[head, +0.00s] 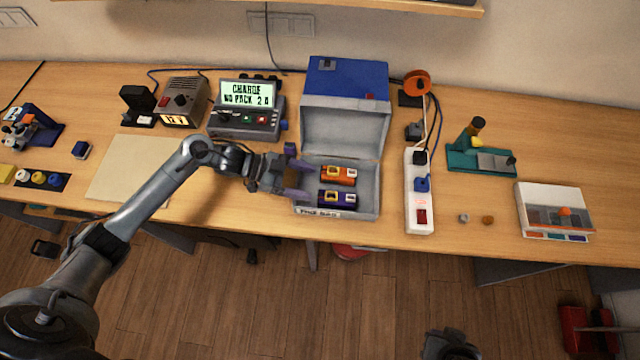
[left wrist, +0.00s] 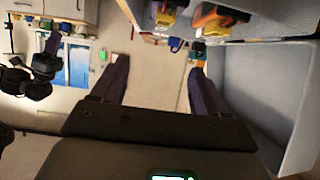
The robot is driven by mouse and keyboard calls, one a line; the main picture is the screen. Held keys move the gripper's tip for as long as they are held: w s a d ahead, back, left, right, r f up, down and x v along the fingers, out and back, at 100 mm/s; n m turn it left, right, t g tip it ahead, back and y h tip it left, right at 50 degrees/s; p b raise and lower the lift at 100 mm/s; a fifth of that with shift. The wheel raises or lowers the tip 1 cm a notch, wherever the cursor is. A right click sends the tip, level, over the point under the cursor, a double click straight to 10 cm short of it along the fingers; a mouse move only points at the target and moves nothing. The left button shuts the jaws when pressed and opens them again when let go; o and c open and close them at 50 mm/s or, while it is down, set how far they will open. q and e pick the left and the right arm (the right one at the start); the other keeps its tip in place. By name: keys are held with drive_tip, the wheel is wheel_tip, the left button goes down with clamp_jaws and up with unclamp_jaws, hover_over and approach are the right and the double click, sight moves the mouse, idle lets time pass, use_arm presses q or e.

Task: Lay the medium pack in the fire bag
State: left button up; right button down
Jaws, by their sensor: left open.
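The fire bag (head: 376,190) is a grey open box with a blue-topped lid raised at the back and a label on its front. An orange pack (head: 338,175) lies inside towards the back, and a purple pack (head: 337,199) lies in front of it. I cannot tell which one is the medium pack. My left gripper (head: 298,171) is open and empty at the bag's left side, its fingers pointing towards the packs. In the left wrist view, nothing is between its fingers (left wrist: 157,82). The packs (left wrist: 212,18) show at the top, and the grey bag wall (left wrist: 265,95) at the right.
The charger (head: 247,110), its screen reading "CHARGE" and a pack line, stands behind left. A beige mat (head: 130,168) lies empty at left. A white power strip (head: 419,190) with cables stands right of the bag. A teal stand (head: 480,158) and a white case (head: 552,208) are farther right.

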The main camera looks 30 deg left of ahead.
use_arm(q)
drive_tip(key=shift+v, duration=2.25)
drive_tip(key=shift+s, duration=0.1)
